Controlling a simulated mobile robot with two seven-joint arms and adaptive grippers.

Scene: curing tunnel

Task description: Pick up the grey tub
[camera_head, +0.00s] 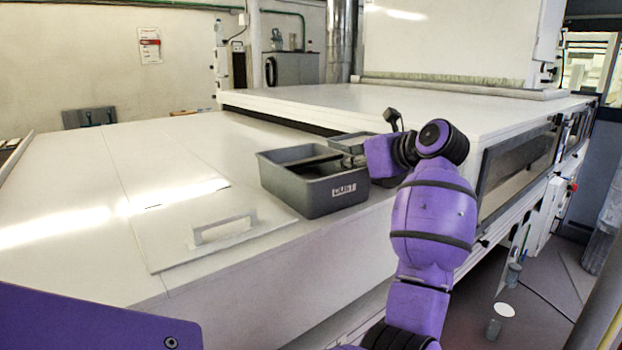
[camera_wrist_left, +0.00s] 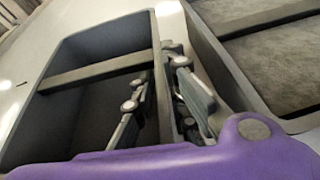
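The grey tub (camera_head: 300,188) sits on the white machine top near its front edge, upright, with a "DUST" label on its front. It is open on top, with a bar across it. In the left wrist view the tub (camera_wrist_left: 66,118) fills the left side. My left gripper (camera_wrist_left: 165,82) is at the tub's right wall, with one finger inside and the other outside. The wall runs between the fingers. The frames do not show clearly whether they press on it. In the head view, my left wrist hides the tub's right end. My right gripper is not in view.
A second grey tub (camera_head: 348,143) stands close behind; its wall (camera_wrist_left: 228,68) is near my outer finger. A raised white housing (camera_head: 440,115) is behind my arm. A handled hatch (camera_head: 205,238) lies left of the tub. The white top farther left is clear.

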